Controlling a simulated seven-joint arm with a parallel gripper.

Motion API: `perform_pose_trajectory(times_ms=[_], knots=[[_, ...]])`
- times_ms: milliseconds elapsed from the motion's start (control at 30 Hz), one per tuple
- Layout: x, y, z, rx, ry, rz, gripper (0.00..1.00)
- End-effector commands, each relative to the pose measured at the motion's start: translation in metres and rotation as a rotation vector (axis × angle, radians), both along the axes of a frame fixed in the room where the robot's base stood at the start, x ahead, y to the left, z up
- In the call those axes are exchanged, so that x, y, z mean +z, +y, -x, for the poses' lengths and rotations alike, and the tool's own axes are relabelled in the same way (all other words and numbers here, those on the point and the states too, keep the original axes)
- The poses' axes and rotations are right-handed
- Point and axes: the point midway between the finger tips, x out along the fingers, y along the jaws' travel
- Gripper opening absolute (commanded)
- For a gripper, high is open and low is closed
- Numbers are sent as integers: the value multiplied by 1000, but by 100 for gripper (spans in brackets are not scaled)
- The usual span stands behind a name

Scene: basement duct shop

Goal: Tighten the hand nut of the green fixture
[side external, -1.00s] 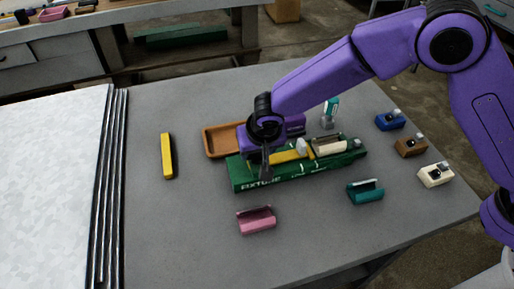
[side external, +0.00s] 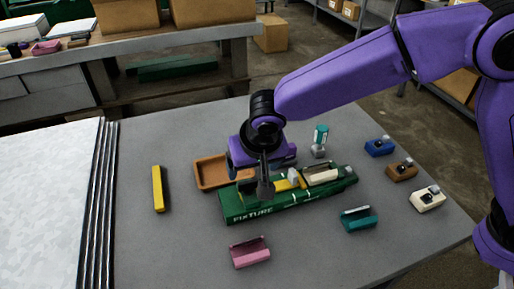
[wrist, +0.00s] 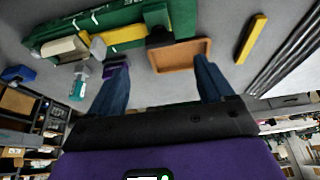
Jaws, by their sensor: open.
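The green fixture (side external: 282,202) lies on the grey table, marked FIXTURE on its front; it also shows in the wrist view (wrist: 120,20). It holds a cream cylinder (side external: 322,175) and a yellow strip, with a pale grey block (side external: 294,178) beside the strip. In the wrist view a dark round knob (wrist: 158,38) sits at the fixture's edge; I cannot tell surely whether it is the hand nut. My gripper (wrist: 160,68) is open and empty, above the fixture's left part in the side view. It hides part of the fixture there.
A brown tray (side external: 205,185) lies behind the fixture, a yellow bar (side external: 158,190) left. Pink (side external: 249,253) and teal (side external: 358,220) holders lie in front. A teal-topped item (side external: 320,138) stands behind. Blue (side external: 379,147), brown (side external: 402,170) and white (side external: 428,199) blocks are at right.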

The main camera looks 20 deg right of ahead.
Motion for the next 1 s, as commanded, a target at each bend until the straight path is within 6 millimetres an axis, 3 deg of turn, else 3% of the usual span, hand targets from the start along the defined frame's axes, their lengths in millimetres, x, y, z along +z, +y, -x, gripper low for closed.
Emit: perform_pose_trajectory(times_ms=[200,400,1000], knots=[[42,2,17,2,-3,-5,81],[65,1,27,1,-1,-3,81],[71,1,30,0,0,0,81]])
